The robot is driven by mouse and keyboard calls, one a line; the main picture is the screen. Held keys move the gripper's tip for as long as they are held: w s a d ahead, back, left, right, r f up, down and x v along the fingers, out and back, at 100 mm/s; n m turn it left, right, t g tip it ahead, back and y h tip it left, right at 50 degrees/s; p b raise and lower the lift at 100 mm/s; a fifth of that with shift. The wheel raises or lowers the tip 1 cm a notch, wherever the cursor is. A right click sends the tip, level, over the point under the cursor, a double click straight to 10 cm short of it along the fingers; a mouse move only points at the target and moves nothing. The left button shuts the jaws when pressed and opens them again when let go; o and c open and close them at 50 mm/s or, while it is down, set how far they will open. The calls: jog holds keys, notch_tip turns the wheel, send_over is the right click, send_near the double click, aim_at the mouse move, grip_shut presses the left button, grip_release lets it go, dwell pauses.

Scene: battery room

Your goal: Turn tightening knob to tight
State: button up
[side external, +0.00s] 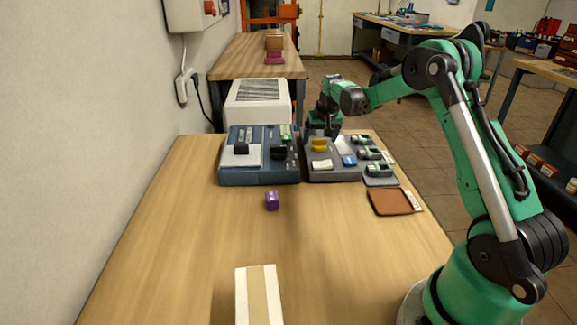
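A grey unit (345,175) stands near the far edge of the wooden table. A yellow knob-like part (319,145) sits on its top, with a white label below it and a small blue part (349,161) beside it. A blue-grey device (240,178) stands to its left, with a black knob-like part (278,153) on top. I cannot tell which part is the tightening knob, or its setting. My gripper (328,132) points down at the back of the grey unit, behind the yellow part. Its fingers are small and dark, so their opening and any contact are unclear.
Several small green-and-black items (379,170) sit right of the grey unit, near a brown pad (388,202). A white ridged case (257,112) stands behind. The table's left side is clear.

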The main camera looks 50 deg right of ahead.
jog(key=shift+r, duration=0.1)
jog(key=shift+v, duration=2.75)
